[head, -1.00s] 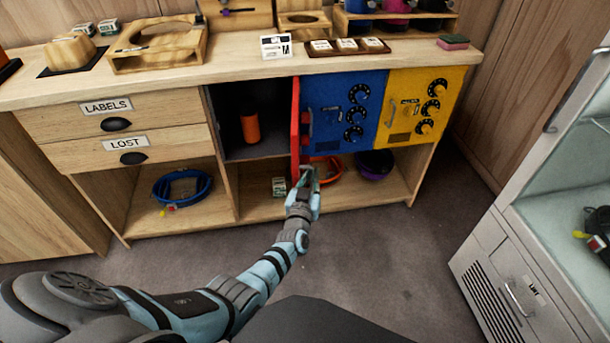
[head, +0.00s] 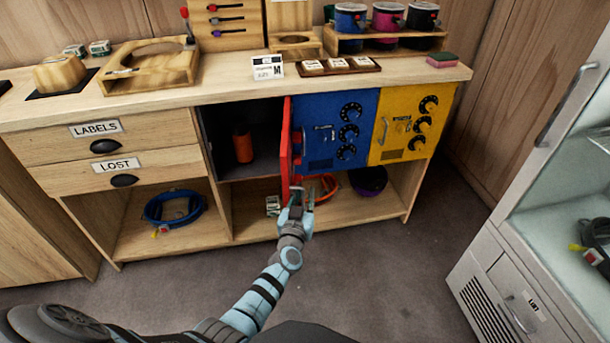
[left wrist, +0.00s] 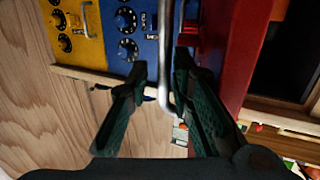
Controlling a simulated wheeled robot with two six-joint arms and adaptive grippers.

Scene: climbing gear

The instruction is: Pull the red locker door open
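The red locker door (head: 285,150) stands swung out from its locker, seen nearly edge-on in the head view. It also shows at the right of the left wrist view (left wrist: 222,50). The open locker interior (head: 262,133) is dark and holds an orange bottle (head: 243,146). My left gripper (head: 299,195) is at the door's lower edge, on its right side. In the left wrist view my left gripper (left wrist: 160,80) has its fingers apart, with a silver bar handle (left wrist: 166,70) between them. I cannot tell whether either finger touches the handle. My right gripper is not in view.
A blue locker (head: 333,130) and a yellow locker (head: 405,122) sit shut to the right. The shelf below holds a blue rope coil (head: 172,208), an orange coil (head: 325,187) and a purple bowl-like item (head: 370,180). A glass-fronted cabinet (head: 500,255) stands at right. Floor between is clear.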

